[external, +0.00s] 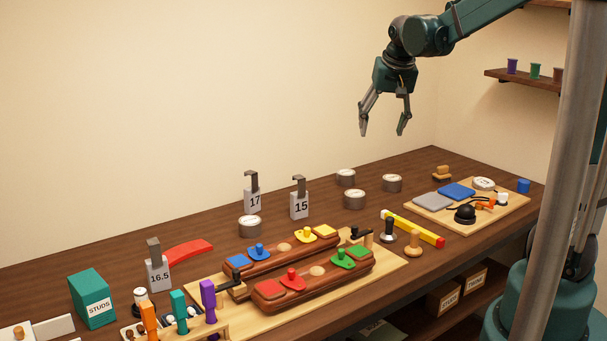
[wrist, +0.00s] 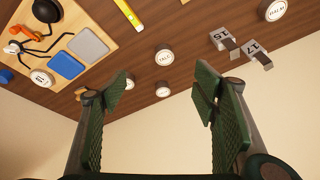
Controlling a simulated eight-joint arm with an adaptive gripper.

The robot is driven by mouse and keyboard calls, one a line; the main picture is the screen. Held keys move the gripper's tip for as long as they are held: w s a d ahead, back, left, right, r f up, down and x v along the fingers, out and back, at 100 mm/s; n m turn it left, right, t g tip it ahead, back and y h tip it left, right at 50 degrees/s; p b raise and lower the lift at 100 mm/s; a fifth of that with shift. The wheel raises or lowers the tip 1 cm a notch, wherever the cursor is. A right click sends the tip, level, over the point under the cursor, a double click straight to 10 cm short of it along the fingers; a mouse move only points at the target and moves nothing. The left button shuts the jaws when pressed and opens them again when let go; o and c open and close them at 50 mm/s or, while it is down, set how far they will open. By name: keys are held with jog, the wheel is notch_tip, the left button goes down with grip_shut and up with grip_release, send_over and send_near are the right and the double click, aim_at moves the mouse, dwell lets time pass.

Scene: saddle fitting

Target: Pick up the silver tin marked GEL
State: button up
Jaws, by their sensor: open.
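Several round silver tins with pale lids stand on the bench. Three form a group at the back: the nearest tin (external: 355,199), the rear tin (external: 346,177) and the right tin (external: 392,183). Another tin (external: 250,226) stands alone to the left, by the 17 block. The group also shows in the wrist view: the nearest tin (wrist: 165,57), the rear tin (wrist: 163,90) and the right tin (wrist: 128,80). The lid writing is too small to tell which reads GEL. My gripper (external: 382,134) is open and empty, high above the back of the bench.
Grey blocks marked 17 (external: 252,193) and 15 (external: 299,203) stand left of the group. A yellow level (external: 412,228) lies in front. At right a board (external: 440,219) holds pads, a black tool and a round labelled tin (external: 484,184). Wooden saddle forms (external: 312,285) fill the foreground.

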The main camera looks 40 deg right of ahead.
jog(key=w+d+f+m+g+p, duration=0.1)
jog(key=w+d+f+m+g, duration=0.15)
jog(key=w+d+f, duration=0.7)
jog(key=m+p, duration=0.1)
jog(key=m, duration=0.3)
send_over(392, 178)
jog(key=shift+g, duration=0.35)
jog(key=f, duration=0.7)
jog(key=a+f, duration=0.1)
jog(key=f, duration=0.2)
jog(key=shift+f, duration=0.3)
jog(key=shift+d+f+m, duration=0.25)
jog(key=shift+d+f, duration=0.05)
jog(key=shift+f, duration=0.15)
jog(key=shift+d+f, duration=0.15)
jog(key=shift+f, duration=1)
jog(key=shift+f, duration=0.1)
jog(key=shift+w+d+f, duration=0.1)
jog(key=shift+d+f, duration=0.05)
jog(key=shift+f, duration=1.1)
jog(key=shift+d+f, duration=0.1)
jog(key=shift+f, duration=1.15)
jog(key=c, duration=1.1)
